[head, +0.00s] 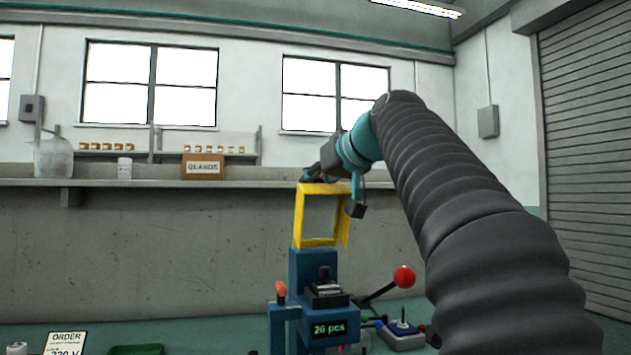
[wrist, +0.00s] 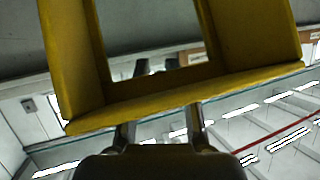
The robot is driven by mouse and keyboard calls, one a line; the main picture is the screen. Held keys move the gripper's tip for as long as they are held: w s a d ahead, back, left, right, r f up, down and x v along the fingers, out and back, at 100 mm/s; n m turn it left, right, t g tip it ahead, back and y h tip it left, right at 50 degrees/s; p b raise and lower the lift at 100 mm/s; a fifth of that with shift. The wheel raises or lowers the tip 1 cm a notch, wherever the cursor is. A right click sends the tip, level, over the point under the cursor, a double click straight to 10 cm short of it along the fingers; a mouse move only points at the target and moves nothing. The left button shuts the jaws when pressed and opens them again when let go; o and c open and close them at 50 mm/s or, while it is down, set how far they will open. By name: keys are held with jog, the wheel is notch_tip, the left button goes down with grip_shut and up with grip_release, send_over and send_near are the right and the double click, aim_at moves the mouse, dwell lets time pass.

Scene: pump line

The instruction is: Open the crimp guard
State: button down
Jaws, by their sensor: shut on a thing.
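The crimp guard is a yellow frame (head: 299,215) with a clear window. In the head view it stands upright above the blue crimp machine (head: 312,266), its upper edge raised. My gripper (head: 308,178) is at the guard's top edge, with my arm reaching in from the right. In the wrist view the yellow guard (wrist: 185,105) fills the upper middle, and the two fingers of my gripper (wrist: 161,122) meet its near edge. My gripper is shut on that edge. The fingertips are partly hidden by the guard.
A red-knobbed lever (head: 404,276) sticks out to the right of the machine, near a grey control box (head: 402,336). An orange-topped part (head: 281,291) stands at its left. A shelf (head: 110,183) with a cardboard box (head: 203,167) runs behind. An order sign (head: 66,343) is at lower left.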

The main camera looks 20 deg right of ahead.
jog(key=shift+w+d+f+m+g, duration=0.15)
jog(key=shift+w+g, duration=0.15)
jog(key=shift+g, duration=0.2)
jog(key=shift+w+d+f+m+g, duration=0.15)
jog(key=shift+w+g, duration=0.1)
jog(key=shift+g, duration=0.25)
jog(key=shift+w+a+r, duration=0.1)
jog(key=shift+w+r, duration=0.05)
jog(key=shift+r, duration=0.1)
dwell(1.5)
jog(key=c, duration=1.4)
grip_release()
jog(key=o, duration=0.4)
jog(key=shift+d, duration=0.2)
jog(key=shift+a+f, duration=0.1)
jog(key=shift+a, duration=0.15)
notch_tip(320, 180, up, 6)
send_over(350, 192)
